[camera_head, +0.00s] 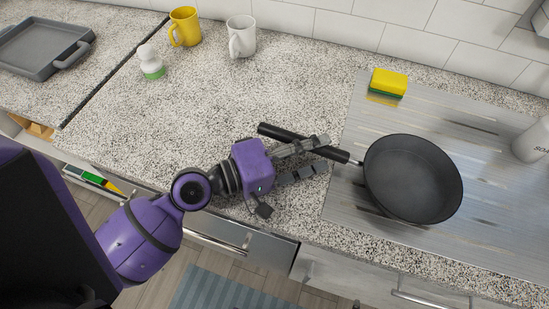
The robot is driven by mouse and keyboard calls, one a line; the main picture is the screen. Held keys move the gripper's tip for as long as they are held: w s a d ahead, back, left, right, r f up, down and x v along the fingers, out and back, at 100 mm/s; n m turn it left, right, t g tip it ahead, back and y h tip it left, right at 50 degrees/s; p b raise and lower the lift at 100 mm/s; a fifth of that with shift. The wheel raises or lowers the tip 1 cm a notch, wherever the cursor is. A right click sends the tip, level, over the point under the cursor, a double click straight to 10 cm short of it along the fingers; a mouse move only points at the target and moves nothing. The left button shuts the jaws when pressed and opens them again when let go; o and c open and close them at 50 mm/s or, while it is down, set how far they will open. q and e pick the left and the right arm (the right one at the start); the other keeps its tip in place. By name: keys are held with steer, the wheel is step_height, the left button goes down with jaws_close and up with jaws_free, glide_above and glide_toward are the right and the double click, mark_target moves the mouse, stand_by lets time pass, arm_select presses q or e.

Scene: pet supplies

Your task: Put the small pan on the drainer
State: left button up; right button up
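The small pan (412,180) is dark grey with a black handle (283,132). It is over the brushed-metal surface (480,243) at the right, with its handle reaching left above the speckled counter. My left gripper (327,153) is at the handle, its two fingers apart. The handle crosses the upper finger and its pan end shows just past the fingertips; whether the fingers touch it I cannot tell. The metal surface looks like a drainer, but I cannot be sure. My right gripper is not in view.
A yellow and green sponge (388,83) lies behind the pan. A white soap bottle (532,140) stands at the right edge. A yellow mug (184,27), a white mug (241,37), a white-green bottle (151,62) and a grey tray (42,47) are at the back left.

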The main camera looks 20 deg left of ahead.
arm_select(q)
steer(key=b+v, duration=0.1)
steer(key=v, duration=0.3)
steer(key=f+b+v, duration=0.1)
steer(key=v, duration=0.1)
steer(key=shift+s+a+r+b, duration=0.1)
steer(key=shift+s+b, duration=0.1)
steer(key=shift+b, duration=0.1)
steer(key=b+v, duration=0.1)
steer(key=v, duration=0.2)
steer(key=shift+a+r+b, duration=0.1)
steer(key=shift+r+b, duration=0.1)
steer(key=shift+b, duration=0.2)
steer(key=shift+s+a+r, duration=0.15)
steer(key=shift+s+r, duration=0.05)
steer(key=shift+r, duration=0.05)
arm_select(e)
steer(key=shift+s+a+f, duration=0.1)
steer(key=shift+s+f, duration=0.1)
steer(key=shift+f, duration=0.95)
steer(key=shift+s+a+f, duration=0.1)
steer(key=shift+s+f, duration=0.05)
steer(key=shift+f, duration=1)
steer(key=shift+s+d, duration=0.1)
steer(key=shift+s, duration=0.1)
